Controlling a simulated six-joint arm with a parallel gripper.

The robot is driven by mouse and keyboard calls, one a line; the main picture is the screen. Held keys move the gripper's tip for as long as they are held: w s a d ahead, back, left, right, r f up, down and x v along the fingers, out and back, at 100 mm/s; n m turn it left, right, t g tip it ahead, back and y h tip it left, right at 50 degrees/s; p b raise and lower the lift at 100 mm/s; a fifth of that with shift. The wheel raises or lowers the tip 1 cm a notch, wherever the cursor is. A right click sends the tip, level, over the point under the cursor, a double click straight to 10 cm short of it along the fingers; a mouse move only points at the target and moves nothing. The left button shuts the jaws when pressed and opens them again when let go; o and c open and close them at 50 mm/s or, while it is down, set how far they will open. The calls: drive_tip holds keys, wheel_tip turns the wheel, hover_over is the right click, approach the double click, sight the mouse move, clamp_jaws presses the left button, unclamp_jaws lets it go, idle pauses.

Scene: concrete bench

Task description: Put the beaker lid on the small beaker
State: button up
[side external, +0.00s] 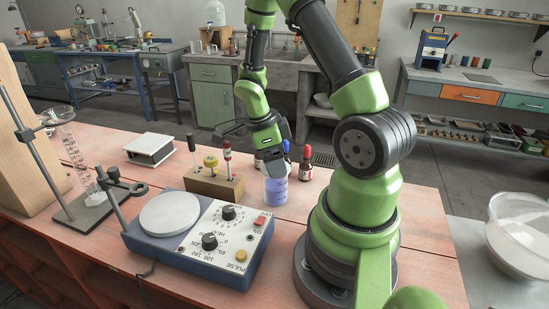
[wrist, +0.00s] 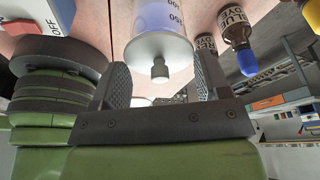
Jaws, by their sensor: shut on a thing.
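The small beaker (side external: 276,192) stands upright on the bench with a violet-blue tint and printed marks; its lower part shows at the top of the wrist view (wrist: 160,14). The pale round beaker lid (wrist: 158,47), with a grey knob (wrist: 160,72), covers the beaker's mouth in the wrist view. I cannot tell if it is fully seated. In the side view my gripper (side external: 272,165) hides most of the lid.
A blue-capped dye bottle (wrist: 238,42) and a red-capped bottle (side external: 305,165) stand close behind the beaker. A wooden tool block (side external: 215,184) and a hotplate (side external: 190,240) are to its left.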

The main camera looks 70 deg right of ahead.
drive_tip(key=shift+f, duration=0.2)
drive_tip(key=o, duration=1)
drive_tip(key=shift+r, duration=3.5)
drive_tip(key=s+a+r+n+t+y, duration=0.1)
drive_tip(key=a+r+n+t, duration=0.4)
drive_tip(key=n, duration=0.8)
drive_tip(key=s+a+r+n+t+y, duration=0.2)
drive_tip(key=a+r+n+t, duration=0.3)
drive_tip(key=a+r+n, duration=0.5)
drive_tip(key=a+n, duration=0.3)
drive_tip(key=shift+s+r+n, duration=0.25)
drive_tip(key=shift+s+n, duration=0.05)
